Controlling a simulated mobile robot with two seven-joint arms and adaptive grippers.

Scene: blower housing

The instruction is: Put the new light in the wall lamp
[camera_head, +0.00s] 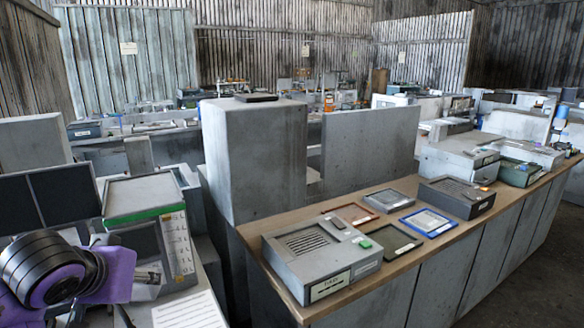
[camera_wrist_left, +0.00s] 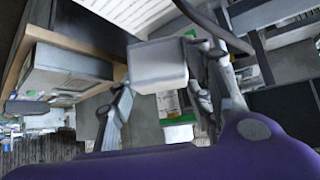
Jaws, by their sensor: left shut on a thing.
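My left gripper (camera_wrist_left: 160,85) shows in the left wrist view, its two grey fingers on either side of a pale white, box-shaped block (camera_wrist_left: 158,65). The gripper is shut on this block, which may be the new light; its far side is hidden. In the head view only the purple and black wrist of my left arm shows clearly, at the lower left, and I cannot make out the block there. I cannot pick out a wall lamp in either view. My right gripper is not in view.
A wood-topped counter (camera_head: 385,262) runs to the right, bearing a grey device (camera_head: 320,252), flat framed panels (camera_head: 428,222) and a dark box (camera_head: 457,196). A tall grey cabinet (camera_head: 255,155) stands behind it. A green-edged grey unit (camera_head: 145,200) stands close to my left wrist.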

